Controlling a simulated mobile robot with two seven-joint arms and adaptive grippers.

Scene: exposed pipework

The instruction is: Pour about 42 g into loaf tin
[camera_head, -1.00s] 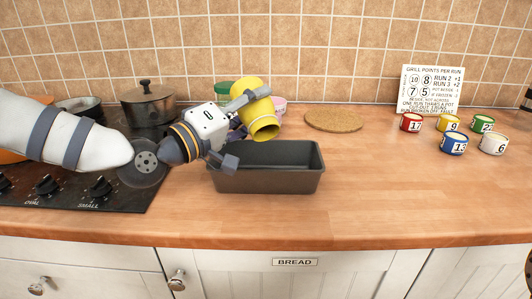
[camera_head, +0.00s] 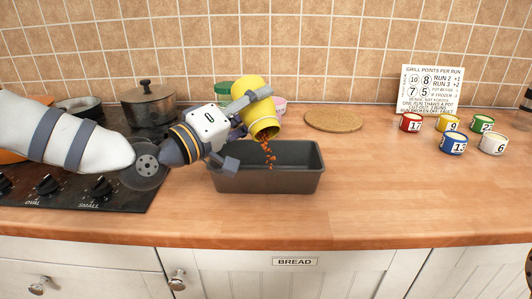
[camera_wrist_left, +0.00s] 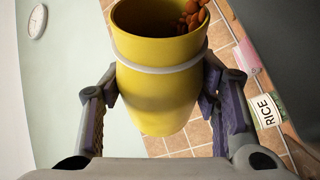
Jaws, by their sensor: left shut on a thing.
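My left gripper (camera_head: 246,130) is shut on a yellow cup-like container (camera_head: 256,96) and holds it above the left part of the loaf tin. The container is tilted with its mouth down to the right. Small orange-brown pieces (camera_head: 269,154) fall from its mouth into the dark grey loaf tin (camera_head: 270,181), which stands on the wooden counter. In the left wrist view the yellow container (camera_wrist_left: 160,85) sits between both fingers, with orange pieces (camera_wrist_left: 193,14) at its rim. The tin's floor is mostly hidden. My right gripper is not in view.
A stove with a lidded pot (camera_head: 148,103) is at the left. A round cork mat (camera_head: 333,121) lies behind the tin. Several numbered small pots, including a blue one (camera_head: 453,143), and a sign (camera_head: 430,90) stand at the right. The counter's middle right is clear.

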